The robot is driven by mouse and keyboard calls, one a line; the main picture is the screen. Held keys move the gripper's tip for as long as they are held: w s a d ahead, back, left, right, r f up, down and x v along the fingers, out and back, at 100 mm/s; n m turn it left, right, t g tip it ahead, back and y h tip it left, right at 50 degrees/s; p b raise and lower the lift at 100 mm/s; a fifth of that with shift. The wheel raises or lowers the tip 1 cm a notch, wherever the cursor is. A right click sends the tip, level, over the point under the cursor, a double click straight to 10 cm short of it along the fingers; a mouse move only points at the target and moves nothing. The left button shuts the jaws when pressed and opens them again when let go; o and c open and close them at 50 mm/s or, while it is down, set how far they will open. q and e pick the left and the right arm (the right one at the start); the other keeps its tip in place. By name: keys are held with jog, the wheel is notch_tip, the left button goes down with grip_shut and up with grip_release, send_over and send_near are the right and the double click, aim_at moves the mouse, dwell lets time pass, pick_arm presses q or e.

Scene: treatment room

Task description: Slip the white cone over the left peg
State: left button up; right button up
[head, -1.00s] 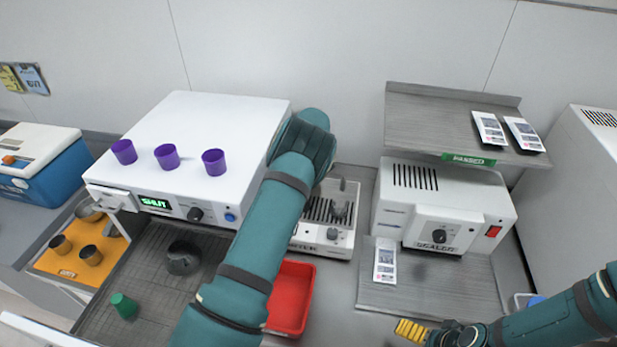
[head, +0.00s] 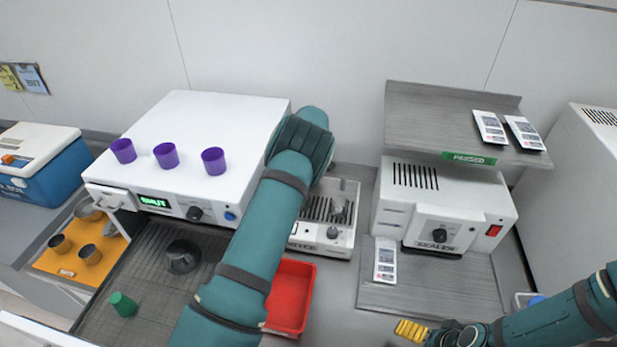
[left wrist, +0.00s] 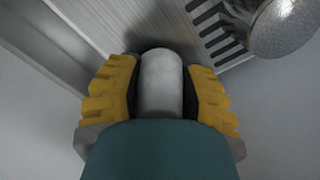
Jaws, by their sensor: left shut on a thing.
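In the left wrist view, my left gripper (left wrist: 162,62) is shut on a pale, rounded piece (left wrist: 162,88), which looks like the white cone. Its yellow fingers press on both sides of it. In the head view the forearm hides this gripper and the cone. A shiny, round-topped metal piece (left wrist: 285,24) stands beside dark slots at the upper right of the wrist view, apart from the fingers. A grey metal piece also shows on the white slotted device (head: 338,207). I cannot tell which part is the left peg. My right gripper (head: 412,331) is at the bottom right, its opening unclear.
A white oven-like box (head: 235,120) with purple cups on top stands left of the arm. A red tray (head: 290,296) lies in front of the slotted device (head: 345,246). A sealer (head: 445,210) and grey shelf (head: 430,110) stand right. The grey counter between is clear.

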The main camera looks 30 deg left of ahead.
pick_arm(q)
jog(key=shift+f+b, duration=0.55)
jog(key=shift+f, duration=0.15)
pick_arm(e)
jog(key=shift+f, duration=0.55)
pick_arm(q)
jog(key=o, duration=0.4)
jog(key=shift+r, duration=0.1)
jog(key=shift+r+p, duration=1.35)
jog(key=shift+r, duration=1.3)
pick_arm(e)
jog(key=shift+r, duration=1.3)
pick_arm(q)
jog(key=shift+r, duration=2.8)
